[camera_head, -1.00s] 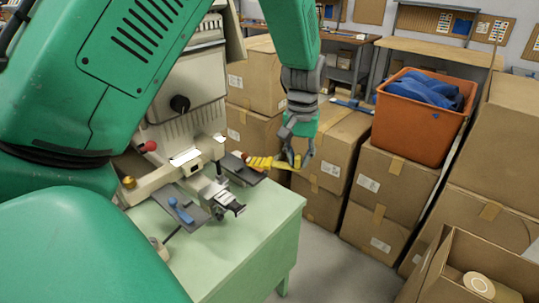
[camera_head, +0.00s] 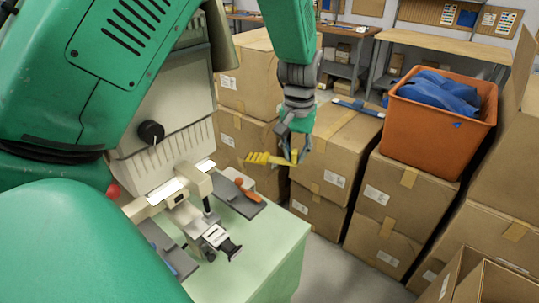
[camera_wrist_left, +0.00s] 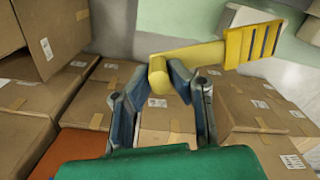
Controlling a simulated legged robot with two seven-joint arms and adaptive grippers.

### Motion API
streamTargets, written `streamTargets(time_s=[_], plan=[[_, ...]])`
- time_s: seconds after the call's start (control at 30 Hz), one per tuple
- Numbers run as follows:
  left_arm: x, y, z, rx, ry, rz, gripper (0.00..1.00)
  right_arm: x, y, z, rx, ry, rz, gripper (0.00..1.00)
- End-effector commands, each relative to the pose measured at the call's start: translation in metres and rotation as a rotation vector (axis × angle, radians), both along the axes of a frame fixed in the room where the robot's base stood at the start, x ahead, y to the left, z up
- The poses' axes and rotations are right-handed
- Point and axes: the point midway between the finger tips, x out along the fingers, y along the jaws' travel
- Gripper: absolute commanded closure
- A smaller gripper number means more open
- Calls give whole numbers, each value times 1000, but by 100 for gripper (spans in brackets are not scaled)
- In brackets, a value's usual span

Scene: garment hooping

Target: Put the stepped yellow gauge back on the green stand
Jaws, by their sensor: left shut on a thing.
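The stepped yellow gauge (camera_head: 265,158) is held in the air by my left gripper (camera_head: 293,150), beyond the back corner of the green stand (camera_head: 272,262). Its stepped end points left in the head view. In the left wrist view the gauge (camera_wrist_left: 205,53) has its round knob between the fingertips of my left gripper (camera_wrist_left: 165,85), with the notched end at upper right. The gauge is apart from the stand's top. My right gripper is not in view.
A grey-white machine (camera_head: 165,110) stands at the stand's left. A dark plate with an orange-handled tool (camera_head: 246,188) lies on the stand's far part. Stacked cardboard boxes (camera_head: 335,145) and an orange bin (camera_head: 435,130) with blue cloth stand behind and right.

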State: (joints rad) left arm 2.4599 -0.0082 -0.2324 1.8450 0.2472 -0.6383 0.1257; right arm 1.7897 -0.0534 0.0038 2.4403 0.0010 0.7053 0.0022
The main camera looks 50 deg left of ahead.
Motion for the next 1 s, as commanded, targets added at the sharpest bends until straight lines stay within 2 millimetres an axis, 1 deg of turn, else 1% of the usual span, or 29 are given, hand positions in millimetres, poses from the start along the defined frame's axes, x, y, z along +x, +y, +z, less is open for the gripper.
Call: streamTargets(time_s=[0.03,0.17,0.37,0.57,0.6,0.7,0.8,0.93,1.0], plan=[[-1,2,-9,-2,0,2,100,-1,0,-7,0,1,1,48],[-1,4,-22,-4,0,2,100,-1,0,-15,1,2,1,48],[1,5,-49,-5,1,3,100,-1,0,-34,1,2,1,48],[0,5,-85,-5,2,2,100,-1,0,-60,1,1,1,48],[0,5,-95,-5,1,2,100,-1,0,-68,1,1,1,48],[0,4,-113,-4,0,1,100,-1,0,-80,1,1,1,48],[0,4,-124,-5,1,1,100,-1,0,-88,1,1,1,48],[0,4,-132,-5,1,2,100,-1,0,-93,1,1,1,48],[-1,4,-141,-6,0,3,100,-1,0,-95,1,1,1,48]])
